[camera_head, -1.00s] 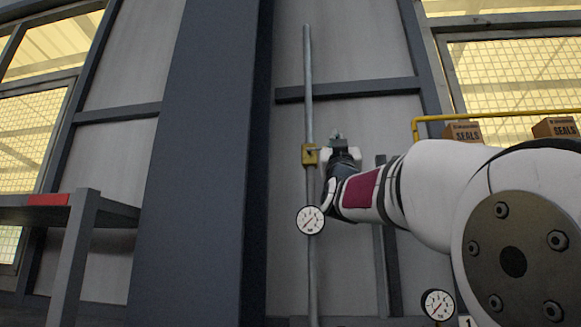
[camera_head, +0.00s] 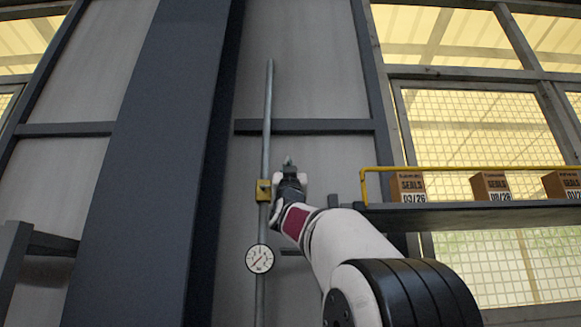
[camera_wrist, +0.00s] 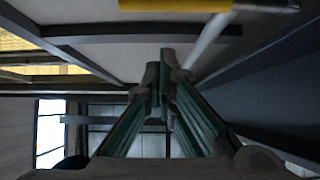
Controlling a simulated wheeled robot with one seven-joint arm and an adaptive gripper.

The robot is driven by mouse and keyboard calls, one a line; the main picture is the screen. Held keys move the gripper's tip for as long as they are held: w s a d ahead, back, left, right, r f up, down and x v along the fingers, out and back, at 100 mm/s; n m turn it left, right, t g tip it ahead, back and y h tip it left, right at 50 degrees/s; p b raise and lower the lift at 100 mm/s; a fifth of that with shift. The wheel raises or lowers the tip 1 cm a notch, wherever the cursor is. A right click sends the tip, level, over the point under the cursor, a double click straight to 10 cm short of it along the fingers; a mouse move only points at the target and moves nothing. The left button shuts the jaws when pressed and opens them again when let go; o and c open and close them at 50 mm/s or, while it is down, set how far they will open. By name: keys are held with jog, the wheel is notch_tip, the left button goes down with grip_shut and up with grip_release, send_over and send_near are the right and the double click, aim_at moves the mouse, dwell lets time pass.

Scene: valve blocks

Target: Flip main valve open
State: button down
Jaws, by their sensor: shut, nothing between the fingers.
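A yellow valve block (camera_head: 263,190) sits on a vertical grey pipe (camera_head: 267,110) against the wall. My gripper (camera_head: 288,161) is just right of the block and slightly above it, with fingertips pointing up. In the wrist view my gripper (camera_wrist: 164,65) has its fingers together, with nothing held. A yellow part (camera_wrist: 170,4) crosses the top edge of the wrist view beyond the fingertips, with a pale rod-like end at its right. The pipe (camera_wrist: 207,45) runs beside the right finger there. A lever's position on the valve is too small to tell; contact cannot be told.
A round white gauge (camera_head: 260,258) is on the pipe below the valve. A shelf (camera_head: 470,215) with a yellow rail (camera_head: 460,169) and several brown boxes (camera_head: 490,187) stands at the right. A thick dark column (camera_head: 150,160) rises at the left.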

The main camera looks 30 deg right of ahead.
jog(key=shift+w+d+f, duration=0.15)
jog(key=shift+f, duration=0.4)
jog(key=shift+w+d+f, duration=0.1)
jog(key=shift+w+f, duration=0.1)
jog(key=shift+f, duration=0.35)
jog(key=shift+w+d+f, duration=0.15)
jog(key=shift+f, duration=0.4)
jog(key=shift+f+m, duration=0.15)
jog(key=shift+m, duration=0.15)
